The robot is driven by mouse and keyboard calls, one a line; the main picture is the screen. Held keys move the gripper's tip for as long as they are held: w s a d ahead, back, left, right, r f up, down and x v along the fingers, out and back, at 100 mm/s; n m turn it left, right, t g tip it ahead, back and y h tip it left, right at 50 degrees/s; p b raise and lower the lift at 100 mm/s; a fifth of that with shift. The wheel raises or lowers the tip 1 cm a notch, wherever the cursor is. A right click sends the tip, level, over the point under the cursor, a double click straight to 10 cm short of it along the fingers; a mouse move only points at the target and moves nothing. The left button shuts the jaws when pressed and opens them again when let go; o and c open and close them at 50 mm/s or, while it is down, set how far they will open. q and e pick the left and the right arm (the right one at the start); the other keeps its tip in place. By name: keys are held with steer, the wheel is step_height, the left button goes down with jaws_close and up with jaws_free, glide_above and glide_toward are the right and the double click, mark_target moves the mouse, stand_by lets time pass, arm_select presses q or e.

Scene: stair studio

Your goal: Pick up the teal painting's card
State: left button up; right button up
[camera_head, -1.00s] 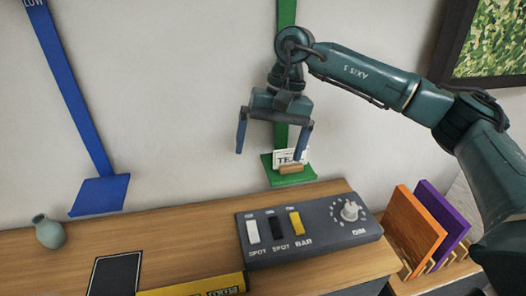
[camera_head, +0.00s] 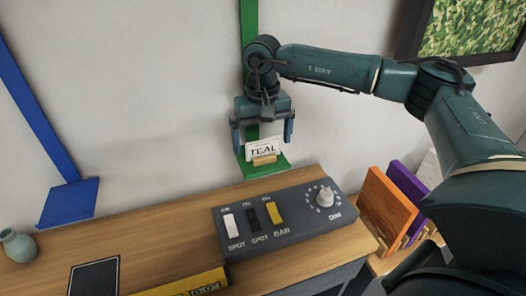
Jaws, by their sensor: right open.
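The teal painting's card (camera_head: 263,148) is a small white card reading "TEAL". It stands upright in a small wooden holder (camera_head: 264,160) on a green shelf (camera_head: 279,167) at the foot of a green wall strip. My right gripper (camera_head: 262,138) is open and points down, with one finger to each side of the card. Whether the fingers touch the card cannot be told. My left gripper is not in view.
Below the shelf, a dark switch panel (camera_head: 306,226) with rocker switches and a dial sits on the wooden desk (camera_head: 150,255). A blue shelf (camera_head: 69,201) and a vase (camera_head: 17,245) are at left. Orange (camera_head: 385,208) and purple panels (camera_head: 409,188) stand in a rack at right.

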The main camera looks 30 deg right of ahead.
mark_target(263, 140)
steer(key=shift+w+d+f, duration=0.1)
steer(key=shift+d+f, duration=0.05)
steer(key=shift+f, duration=1.65)
steer(key=c, duration=0.9)
